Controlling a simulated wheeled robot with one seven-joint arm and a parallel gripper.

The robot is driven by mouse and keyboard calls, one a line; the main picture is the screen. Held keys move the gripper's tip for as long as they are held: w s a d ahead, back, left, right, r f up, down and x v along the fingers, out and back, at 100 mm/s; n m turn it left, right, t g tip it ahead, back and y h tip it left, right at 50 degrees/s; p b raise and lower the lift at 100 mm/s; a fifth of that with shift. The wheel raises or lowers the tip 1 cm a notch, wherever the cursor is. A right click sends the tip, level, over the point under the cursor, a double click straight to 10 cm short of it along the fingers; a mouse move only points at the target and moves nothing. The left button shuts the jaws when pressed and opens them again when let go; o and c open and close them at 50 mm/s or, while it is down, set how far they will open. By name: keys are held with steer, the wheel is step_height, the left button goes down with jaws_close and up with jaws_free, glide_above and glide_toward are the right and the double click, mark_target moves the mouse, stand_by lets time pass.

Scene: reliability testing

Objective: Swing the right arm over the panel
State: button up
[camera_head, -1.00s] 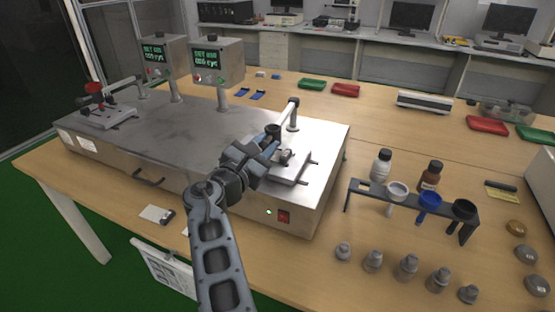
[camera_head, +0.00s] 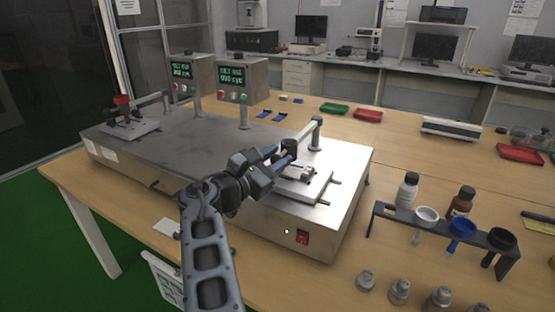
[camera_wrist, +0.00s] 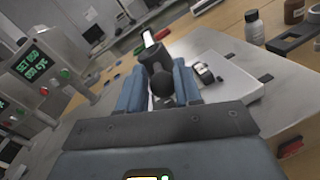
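The right arm (camera_head: 304,135) is a pale bar on a post at the right end of the steel tester. A dark cylinder (camera_head: 290,148) sits at its near end and also shows in the wrist view (camera_wrist: 157,62). My gripper (camera_head: 283,160) has its blue fingers on both sides of this cylinder, with no clear gap in the wrist view (camera_wrist: 160,88); it looks shut on the arm's end. The panel (camera_head: 318,184) lies on the tester's top, beside and below the fingers, with a small clamped piece on it. The cylinder hides part of the panel.
Two display boxes (camera_head: 240,82) stand on posts behind. The left station has a red-topped fixture (camera_head: 123,108). A black rack (camera_head: 470,242) with cups, two bottles (camera_head: 407,190) and several grey weights (camera_head: 400,290) stand to the right. The tester's middle top is bare.

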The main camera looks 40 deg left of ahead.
steer(key=o, duration=0.3)
steer(key=shift+s+a, duration=0.15)
steer(key=shift+o, duration=0.3)
steer(key=s, duration=0.7)
steer(key=shift+s+d+p, duration=0.35)
steer(key=shift+d, duration=0.05)
steer(key=shift+f, duration=0.1)
